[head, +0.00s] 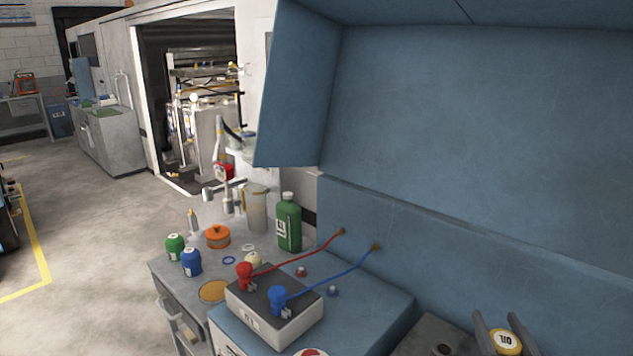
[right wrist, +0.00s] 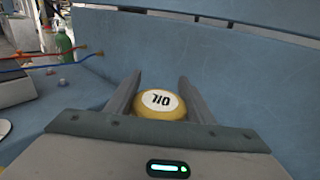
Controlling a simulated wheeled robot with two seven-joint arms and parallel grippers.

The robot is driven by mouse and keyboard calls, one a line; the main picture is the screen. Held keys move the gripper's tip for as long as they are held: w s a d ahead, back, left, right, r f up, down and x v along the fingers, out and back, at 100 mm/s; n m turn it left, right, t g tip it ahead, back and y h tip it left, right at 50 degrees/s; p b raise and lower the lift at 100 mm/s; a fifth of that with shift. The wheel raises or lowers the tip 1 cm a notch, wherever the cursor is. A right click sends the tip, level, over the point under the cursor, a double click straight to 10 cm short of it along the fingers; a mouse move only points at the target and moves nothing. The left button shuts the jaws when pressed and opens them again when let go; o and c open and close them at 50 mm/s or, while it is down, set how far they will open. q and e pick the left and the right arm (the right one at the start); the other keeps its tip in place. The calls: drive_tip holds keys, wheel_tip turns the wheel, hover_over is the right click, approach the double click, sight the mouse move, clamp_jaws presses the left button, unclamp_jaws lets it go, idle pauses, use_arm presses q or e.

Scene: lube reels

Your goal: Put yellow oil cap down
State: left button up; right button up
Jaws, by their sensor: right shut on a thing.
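The yellow oil cap, with a white top marked OIL, is at the bottom right of the head view (head: 505,343) and in the middle of the right wrist view (right wrist: 160,104). My right gripper (head: 503,328) is shut on it, with one grey finger on each side of the cap. In the right wrist view the fingers (right wrist: 152,90) flank the cap in front of the blue panel. Whether the cap touches a surface beneath it cannot be told. My left gripper is in neither view.
A grey plate with a dark round hole (head: 428,338) lies left of the cap. A reel box (head: 268,322) with red and blue hoses stands on the blue bench. Green bottle (head: 289,224), small jars and an orange pot (head: 217,238) stand behind. A blue back panel (head: 450,245) rises behind.

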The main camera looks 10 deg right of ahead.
drive_tip(key=s+a+f+n+y, duration=0.1)
drive_tip(key=s+a+f+y, duration=0.1)
drive_tip(key=a, duration=0.8)
drive_tip(key=s+a+f+n+y+b, duration=0.1)
drive_tip(key=s+a, duration=0.4)
drive_tip(key=a, duration=0.6)
drive_tip(key=shift+a+f+n+t+y, duration=0.3)
drive_tip(key=shift+f+n+y, duration=0.15)
drive_tip(key=shift+y, duration=0.45)
drive_tip(key=shift+r, duration=0.1)
drive_tip(key=w+a+r+n+g+y, duration=0.2)
drive_tip(key=w+a+n+g+y, duration=0.2)
drive_tip(key=a+n+g+y, duration=0.3)
drive_tip(key=w+a+r+n+g+y, duration=0.2)
drive_tip(key=w+a+n+g+y, duration=0.2)
drive_tip(key=a+n+g+y, duration=0.4)
drive_tip(key=shift+n+g+y, duration=0.6)
drive_tip(key=shift+n+y, duration=0.55)
drive_tip(key=shift+y, duration=0.05)
drive_tip(key=shift+r, duration=0.1)
